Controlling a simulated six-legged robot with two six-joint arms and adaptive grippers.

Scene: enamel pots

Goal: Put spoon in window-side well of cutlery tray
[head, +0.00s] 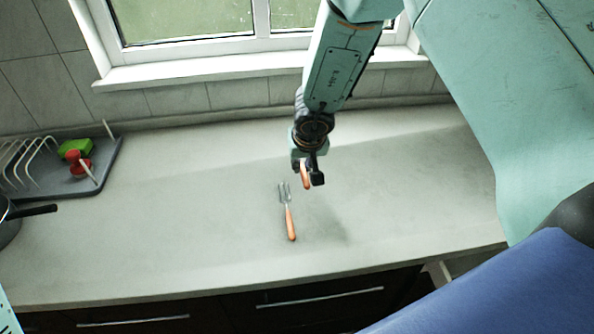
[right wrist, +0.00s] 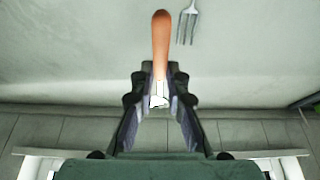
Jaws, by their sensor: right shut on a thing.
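My right gripper (head: 309,180) is over the middle of the counter, shut on an orange-handled utensil, taken as the spoon (head: 305,182). In the right wrist view the spoon's handle (right wrist: 160,42) points out past the fingertips (right wrist: 158,88), and a short pale metal part shows between the fingers. Its bowl end is hidden, so its shape cannot be confirmed. A fork (head: 290,222) with a similar orange handle lies on the counter just in front of the gripper; its tines (right wrist: 188,24) show in the right wrist view. I see no cutlery tray. My left gripper is not in view.
A grey dish rack (head: 98,176) stands at the left, with a green sponge (head: 74,148) and a red-headed brush (head: 79,166). A dark pan (head: 10,222) sits at the left edge. The window (head: 190,20) is behind the counter (head: 190,220), which has wide clear areas.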

